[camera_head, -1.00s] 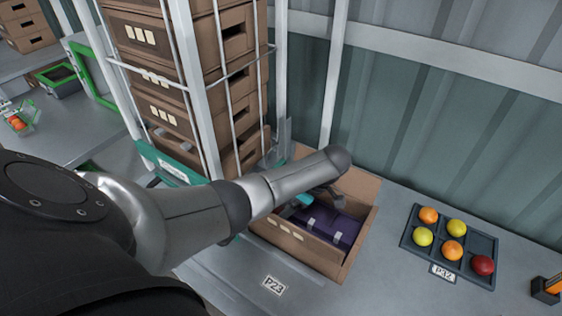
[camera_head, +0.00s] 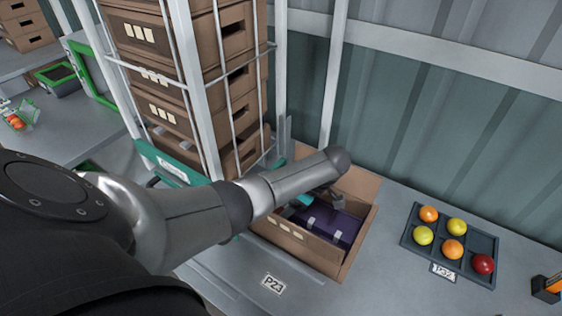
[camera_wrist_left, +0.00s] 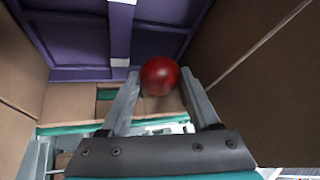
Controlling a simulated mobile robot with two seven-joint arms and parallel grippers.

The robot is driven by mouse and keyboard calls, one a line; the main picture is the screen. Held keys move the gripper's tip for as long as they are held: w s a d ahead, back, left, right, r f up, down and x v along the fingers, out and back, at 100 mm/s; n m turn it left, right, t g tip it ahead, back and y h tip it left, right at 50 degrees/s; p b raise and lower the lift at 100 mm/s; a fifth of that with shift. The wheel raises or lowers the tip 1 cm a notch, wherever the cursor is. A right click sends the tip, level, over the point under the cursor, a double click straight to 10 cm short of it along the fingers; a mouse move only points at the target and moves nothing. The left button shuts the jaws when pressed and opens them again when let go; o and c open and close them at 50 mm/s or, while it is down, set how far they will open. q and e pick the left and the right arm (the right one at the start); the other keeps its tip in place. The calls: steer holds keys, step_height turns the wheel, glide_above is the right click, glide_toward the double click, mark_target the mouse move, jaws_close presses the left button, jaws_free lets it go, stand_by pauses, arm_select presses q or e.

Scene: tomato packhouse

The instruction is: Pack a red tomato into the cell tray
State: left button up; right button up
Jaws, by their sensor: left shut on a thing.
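A red tomato (camera_wrist_left: 159,74) sits between the two fingertips of my left gripper (camera_wrist_left: 159,84), which is shut on it. The gripper is down in the brown box (camera_head: 362,205) marked P23, beside a purple divided insert (camera_head: 335,222). In the head view my own arm hides the tomato and most of the gripper. The dark cell tray (camera_head: 410,240) marked P32 lies to the right on the bench. It holds orange and yellow tomatoes and one red tomato (camera_head: 483,264) in its front right cell. Its back right cell is empty. My right gripper is not in view.
A wire rack with stacked brown crates (camera_head: 180,60) stands behind and left of the box. A corrugated wall (camera_head: 450,120) runs behind the bench. A small dark holder (camera_head: 546,289) with something orange is at the far right. The bench between box and tray is clear.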

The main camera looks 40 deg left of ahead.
arm_select(q)
steer(key=shift+f, duration=0.4)
stand_by(0.3)
steer(key=o, duration=1)
steer(key=c, duration=0.3)
steer(key=shift+c, duration=0.2)
step_height(320, 180, up, 7)
steer(key=p, duration=0.8)
